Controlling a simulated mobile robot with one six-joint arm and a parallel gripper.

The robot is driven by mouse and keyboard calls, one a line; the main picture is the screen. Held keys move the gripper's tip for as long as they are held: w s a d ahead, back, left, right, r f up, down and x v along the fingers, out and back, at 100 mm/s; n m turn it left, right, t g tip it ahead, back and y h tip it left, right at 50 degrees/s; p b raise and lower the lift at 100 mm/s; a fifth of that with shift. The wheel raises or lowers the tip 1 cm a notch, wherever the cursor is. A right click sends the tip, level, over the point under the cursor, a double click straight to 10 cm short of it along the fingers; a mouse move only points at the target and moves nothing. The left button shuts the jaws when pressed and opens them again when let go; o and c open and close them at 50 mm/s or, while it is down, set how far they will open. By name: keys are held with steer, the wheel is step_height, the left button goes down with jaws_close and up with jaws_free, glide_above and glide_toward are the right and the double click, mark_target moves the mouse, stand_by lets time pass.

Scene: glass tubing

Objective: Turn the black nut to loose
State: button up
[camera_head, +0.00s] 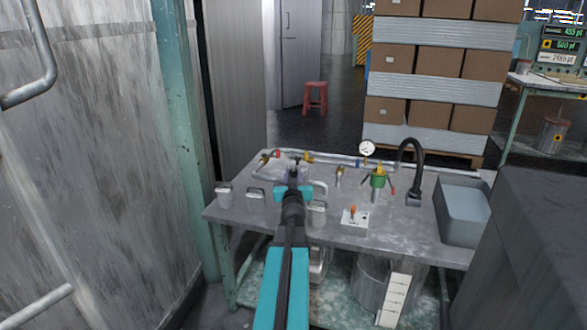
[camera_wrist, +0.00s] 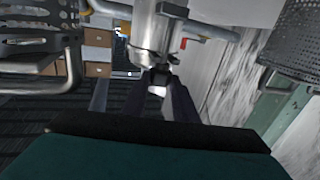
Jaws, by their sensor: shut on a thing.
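My gripper (camera_wrist: 158,88) is shut at the lower end of a pale metal or glass tube piece (camera_wrist: 150,38) in the wrist view. A small dark part, which looks like the black nut (camera_wrist: 158,75), sits between the fingertips and is mostly hidden by them. A pale spot shows just below it. In the head view my gripper (camera_head: 294,172) reaches over the back of the bench at the pipe line, and my arm hides the nut. I cannot tell how far the nut is turned.
The grey bench (camera_head: 255,222) carries a pipe run with a gauge (camera_head: 367,149), a green valve (camera_head: 378,180), a black curved hose (camera_head: 412,150), a red-switch box (camera_head: 355,218) and a grey bin (camera_head: 462,212). In the wrist view, perforated metal parts (camera_wrist: 295,50) flank both sides.

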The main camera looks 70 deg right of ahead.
steer(key=shift+s+d+r+n+t+y+p, duration=0.1)
steer(key=shift+d+r+n+t+y+p, duration=0.2)
steer(key=shift+p, duration=2.55)
steer(key=shift+a+r+n+t+y+p, duration=0.1)
steer(key=shift+r+n+t+p, duration=0.3)
steer(key=shift+p, duration=2.4)
steer(key=p, duration=0.3)
steer(key=shift+s+f+t, duration=0.1)
steer(key=shift+f+t, duration=0.15)
steer(key=shift+t, duration=0.05)
steer(key=shift+a+f+p, duration=0.2)
steer(key=shift+f+p, duration=0.05)
steer(key=shift+p, duration=0.35)
steer(key=shift+f, duration=0.1)
steer(key=o, duration=1.1)
steer(key=shift+s+a, duration=0.1)
steer(key=shift+f+b, duration=0.1)
steer(key=shift+b, duration=0.2)
steer(key=shift+b, duration=1.1)
steer(key=b, duration=0.4)
steer(key=g+b, duration=0.1)
steer(key=b, duration=0.3)
steer(key=shift+w+d+r+m+h, duration=0.2)
steer(key=shift+w+d+m+h, duration=0.05)
steer(key=shift+w+m+h, duration=0.1)
